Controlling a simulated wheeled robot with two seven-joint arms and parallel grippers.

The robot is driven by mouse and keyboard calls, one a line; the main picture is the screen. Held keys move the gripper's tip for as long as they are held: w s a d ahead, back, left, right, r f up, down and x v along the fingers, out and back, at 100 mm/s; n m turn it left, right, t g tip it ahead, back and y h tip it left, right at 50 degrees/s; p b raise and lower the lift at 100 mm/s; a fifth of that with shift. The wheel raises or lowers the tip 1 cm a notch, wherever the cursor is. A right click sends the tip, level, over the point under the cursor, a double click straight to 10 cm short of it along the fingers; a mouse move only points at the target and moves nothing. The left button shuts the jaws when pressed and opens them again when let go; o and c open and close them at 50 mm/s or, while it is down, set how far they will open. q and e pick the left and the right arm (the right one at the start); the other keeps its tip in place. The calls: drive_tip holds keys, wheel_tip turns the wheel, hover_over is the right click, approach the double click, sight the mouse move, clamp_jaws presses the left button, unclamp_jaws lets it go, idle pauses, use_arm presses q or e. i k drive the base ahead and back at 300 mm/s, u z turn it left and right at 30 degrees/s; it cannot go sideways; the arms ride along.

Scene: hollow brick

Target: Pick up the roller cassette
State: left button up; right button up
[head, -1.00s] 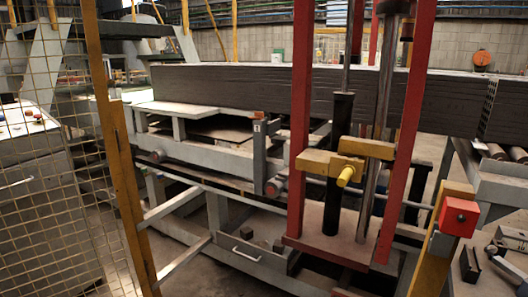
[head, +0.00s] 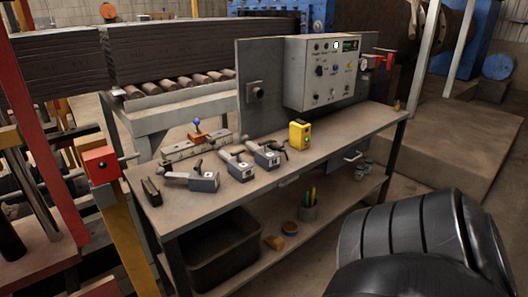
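Three small grey metal units with dark handle-like parts lie in a row on the workbench (head: 310,168): a left unit (head: 204,183), a middle unit (head: 238,168) and a right unit (head: 266,157). I cannot tell for sure which of them is the roller cassette. Nothing is holding them. Neither of my grippers is in view.
A yellow device (head: 299,134) stands right of the units, and a dark block (head: 151,191) at the bench's left end. A control box (head: 322,72) stands behind. A dark bin (head: 215,250) is on the lower shelf. A red-ended post (head: 101,165) stands left.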

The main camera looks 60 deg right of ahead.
sight(239, 167)
drive_tip(key=z, duration=1.45)
drive_tip(key=k, duration=0.25)
drive_tip(key=z, duration=1.35)
drive_tip(key=i, duration=2.15)
drive_tip(key=u, duration=1.4)
